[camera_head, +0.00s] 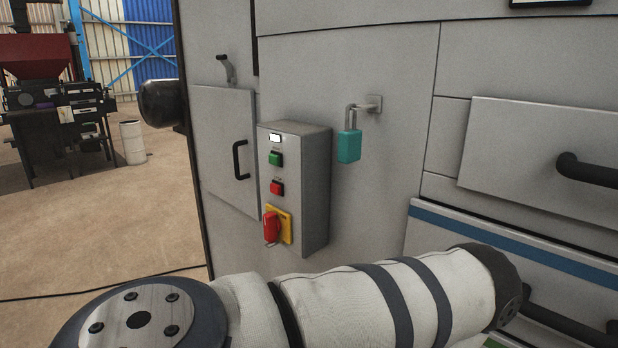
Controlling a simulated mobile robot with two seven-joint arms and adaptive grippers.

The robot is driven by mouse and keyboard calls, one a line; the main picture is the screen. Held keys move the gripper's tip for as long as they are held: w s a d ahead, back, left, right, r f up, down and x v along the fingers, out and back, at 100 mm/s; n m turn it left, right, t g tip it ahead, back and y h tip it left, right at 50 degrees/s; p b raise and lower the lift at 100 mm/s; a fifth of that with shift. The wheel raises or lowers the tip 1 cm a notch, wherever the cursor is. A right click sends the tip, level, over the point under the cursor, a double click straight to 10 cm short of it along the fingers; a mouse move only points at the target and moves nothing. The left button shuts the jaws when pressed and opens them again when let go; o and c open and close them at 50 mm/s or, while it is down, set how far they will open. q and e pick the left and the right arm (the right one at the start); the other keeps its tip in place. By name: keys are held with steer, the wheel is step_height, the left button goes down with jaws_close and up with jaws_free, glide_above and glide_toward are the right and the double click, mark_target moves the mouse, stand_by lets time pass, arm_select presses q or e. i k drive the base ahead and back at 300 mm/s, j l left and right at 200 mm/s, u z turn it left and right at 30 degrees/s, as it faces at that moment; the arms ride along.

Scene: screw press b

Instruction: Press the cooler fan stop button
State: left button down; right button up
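A grey control box (312,190) is fixed to the front of the grey machine. On its face, from top to bottom, are a small white lit panel (275,138), a green button (275,159), a red button (277,188) and a red rotary switch (270,227) on a yellow plate (286,225). The labels are too small to read, so which button belongs to the cooler fan cannot be told from them. A thick white arm link of mine crosses the bottom of the view, below and in front of the box. Neither gripper shows.
A teal padlock (349,146) hangs from a hasp right of the box. A cabinet door (222,140) with a black handle (239,160) is to its left. A drawer panel (540,150) with a dark handle (588,171) is at right. Open floor (90,220) lies at left.

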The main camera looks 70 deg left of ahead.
mark_target(276, 188)
steer(key=u, duration=2.4)
